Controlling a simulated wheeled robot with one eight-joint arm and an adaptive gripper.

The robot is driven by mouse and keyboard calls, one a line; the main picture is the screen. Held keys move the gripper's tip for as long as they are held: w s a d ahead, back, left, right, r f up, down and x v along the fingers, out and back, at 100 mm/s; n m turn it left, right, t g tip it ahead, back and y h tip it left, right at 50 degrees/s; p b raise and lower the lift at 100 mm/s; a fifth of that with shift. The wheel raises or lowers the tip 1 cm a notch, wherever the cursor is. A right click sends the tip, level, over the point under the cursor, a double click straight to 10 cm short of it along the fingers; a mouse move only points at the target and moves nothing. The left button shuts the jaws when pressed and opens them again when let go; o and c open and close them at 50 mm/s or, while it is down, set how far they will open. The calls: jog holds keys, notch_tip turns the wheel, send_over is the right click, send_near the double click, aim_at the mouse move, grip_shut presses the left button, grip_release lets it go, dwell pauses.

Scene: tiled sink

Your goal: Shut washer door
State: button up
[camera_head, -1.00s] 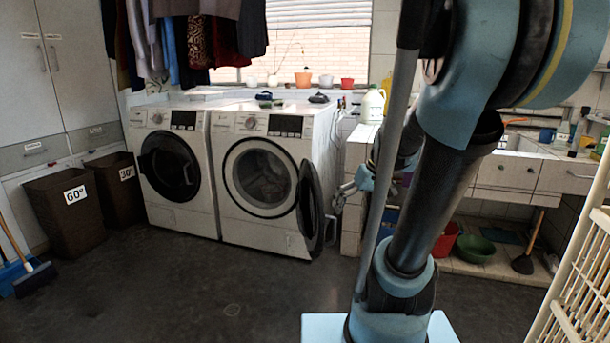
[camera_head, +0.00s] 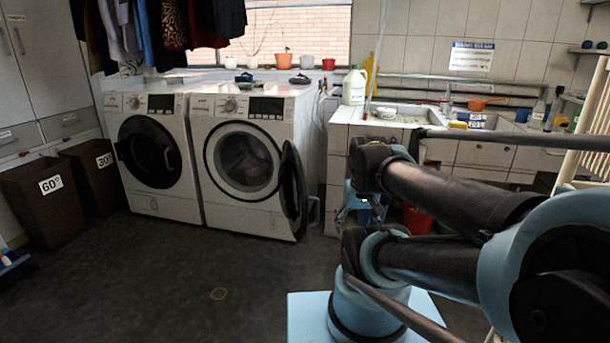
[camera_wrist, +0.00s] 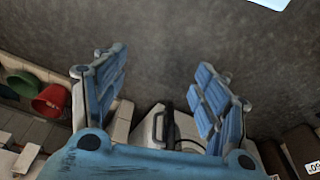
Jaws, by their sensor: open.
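The right washer (camera_head: 262,108) is white, and its round door (camera_head: 292,189) stands open, swung out to the right and seen nearly edge-on. The drum opening shows behind it. The left washer (camera_head: 148,150) has its dark round door closed. My gripper (camera_wrist: 163,65) is open and empty in the wrist view, with two blue ribbed fingers spread apart. Between and beyond the fingers, the wrist view shows part of a white machine (camera_wrist: 150,128) with a dark upright edge, probably the open door. In the head view my arm largely hides the gripper, to the right of the door and apart from it.
Two brown laundry bins (camera_head: 47,200) stand at the left. A tiled sink counter (camera_head: 338,150) with a white jug (camera_head: 354,87) is right of the washers. A red bucket (camera_wrist: 50,98) sits beneath it. A pale rack (camera_head: 590,125) stands far right. The dark floor in front is clear.

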jog(key=w+r, duration=0.1)
jog(key=w+r+m, duration=0.2)
jog(key=w, duration=0.1)
jog(key=shift+a, duration=0.3)
grip_shut()
jog(key=w+d+m+g+y, duration=0.25)
jog(key=w+m, duration=0.85)
jog(key=w, duration=1.6)
jog(key=w+d+f+m+y, duration=0.2)
jog(key=w+d+f+m, duration=0.2)
jog(key=w+f, duration=0.45)
jog(key=w+a+f, duration=0.1)
jog(key=a+f, duration=0.6)
jog(key=f, duration=0.1)
jog(key=shift+w+a+f+m, duration=0.25)
jog(key=shift+w+f+m, duration=0.1)
jog(key=shift+w+m, duration=0.05)
